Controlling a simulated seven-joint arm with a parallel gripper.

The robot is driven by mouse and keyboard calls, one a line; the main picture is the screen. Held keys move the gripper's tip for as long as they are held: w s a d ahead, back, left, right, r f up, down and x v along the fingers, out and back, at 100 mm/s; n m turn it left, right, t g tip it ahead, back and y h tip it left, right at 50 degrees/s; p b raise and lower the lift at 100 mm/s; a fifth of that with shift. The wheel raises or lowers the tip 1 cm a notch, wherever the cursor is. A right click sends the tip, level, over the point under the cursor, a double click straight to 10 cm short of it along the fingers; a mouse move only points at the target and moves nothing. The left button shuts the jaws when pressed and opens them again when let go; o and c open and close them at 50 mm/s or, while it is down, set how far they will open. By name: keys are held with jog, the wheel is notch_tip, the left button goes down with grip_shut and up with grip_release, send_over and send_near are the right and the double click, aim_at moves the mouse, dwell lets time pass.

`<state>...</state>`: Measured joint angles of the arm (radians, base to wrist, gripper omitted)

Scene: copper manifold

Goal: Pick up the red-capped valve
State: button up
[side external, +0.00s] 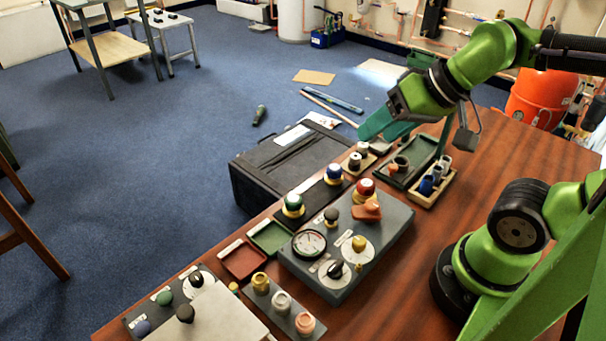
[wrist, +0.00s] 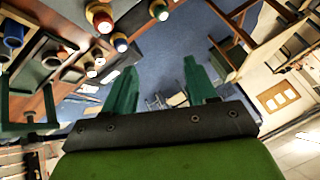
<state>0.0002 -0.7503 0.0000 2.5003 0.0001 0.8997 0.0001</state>
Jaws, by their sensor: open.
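The red-capped valve (side external: 366,187) stands upright on the grey panel's far edge in the side view, its red cap above a yellow collar. In the wrist view a red-topped piece (wrist: 101,19), apparently the same valve, shows at the top left, outside the fingers. My gripper (side external: 410,132) hangs above and beyond the valve, near the green tray, with its teal fingers spread wide. In the wrist view my gripper (wrist: 160,66) is open, with nothing held between its fingers.
A blue-capped valve (side external: 333,173) and a green-capped valve (side external: 293,204) stand close by on the left. The grey panel (side external: 392,228) carries a gauge and knobs. A green tray (side external: 425,150) and a wooden holder (side external: 447,187) stand near my gripper. A black case (side external: 262,172) lies beyond.

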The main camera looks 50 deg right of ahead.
jog(key=shift+c, duration=0.3)
jog(key=m+g+h, duration=0.2)
jog(key=m+g, duration=0.5)
jog(key=m, duration=1.7)
send_over(368, 183)
jog(key=f, duration=1.3)
jog(key=shift+d, duration=0.25)
jog(key=shift+a+f, duration=0.2)
jog(key=shift+f, duration=2.55)
